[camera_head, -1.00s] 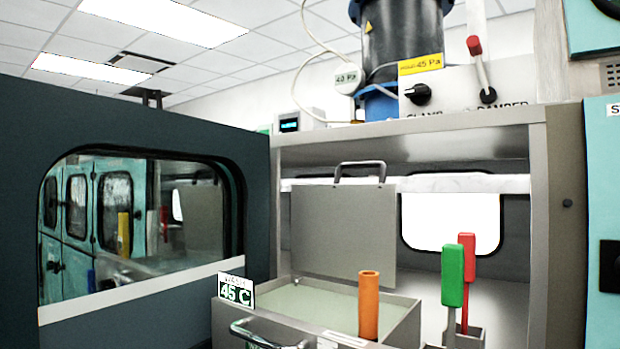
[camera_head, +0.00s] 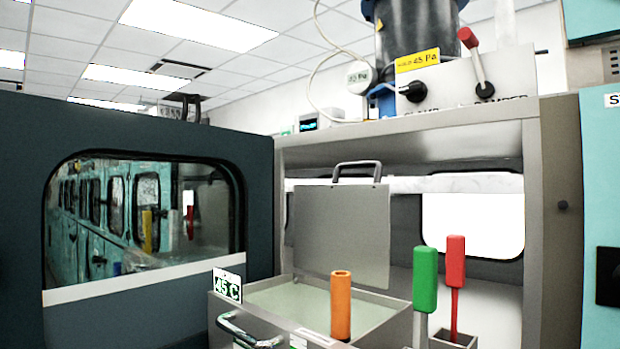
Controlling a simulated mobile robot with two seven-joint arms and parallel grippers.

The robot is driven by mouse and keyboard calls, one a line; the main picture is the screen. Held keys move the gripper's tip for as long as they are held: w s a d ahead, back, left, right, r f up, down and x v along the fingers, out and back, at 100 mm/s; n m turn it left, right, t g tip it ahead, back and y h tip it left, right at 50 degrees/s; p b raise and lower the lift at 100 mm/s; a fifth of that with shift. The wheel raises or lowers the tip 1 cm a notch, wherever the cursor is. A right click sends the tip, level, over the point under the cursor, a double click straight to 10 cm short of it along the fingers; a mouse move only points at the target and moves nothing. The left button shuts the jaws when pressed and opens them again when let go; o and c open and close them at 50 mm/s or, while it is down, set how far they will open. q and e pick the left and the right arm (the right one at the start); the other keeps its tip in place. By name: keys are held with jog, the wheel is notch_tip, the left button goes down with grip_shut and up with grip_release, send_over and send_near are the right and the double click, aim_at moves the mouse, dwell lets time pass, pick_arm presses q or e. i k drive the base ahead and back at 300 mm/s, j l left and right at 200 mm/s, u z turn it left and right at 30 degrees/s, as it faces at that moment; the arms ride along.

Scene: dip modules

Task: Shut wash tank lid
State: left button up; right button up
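A dark handle (camera_head: 357,165) sits on the lid's upper edge. Neither of my grippers is in view.
An orange cylinder (camera_head: 341,305) stands at the tank's front right. Green (camera_head: 425,279) and red (camera_head: 455,262) handled tools stand to the right. The open dark door (camera_head: 150,312) with a window fills the left. A cabinet post (camera_head: 531,220) bounds the right.

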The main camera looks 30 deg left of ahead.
aim_at(337, 227)
jog(key=l+u, duration=0.3)
jog(key=u, duration=0.15)
jog(key=l+u, duration=0.4)
jog(key=j, duration=0.1)
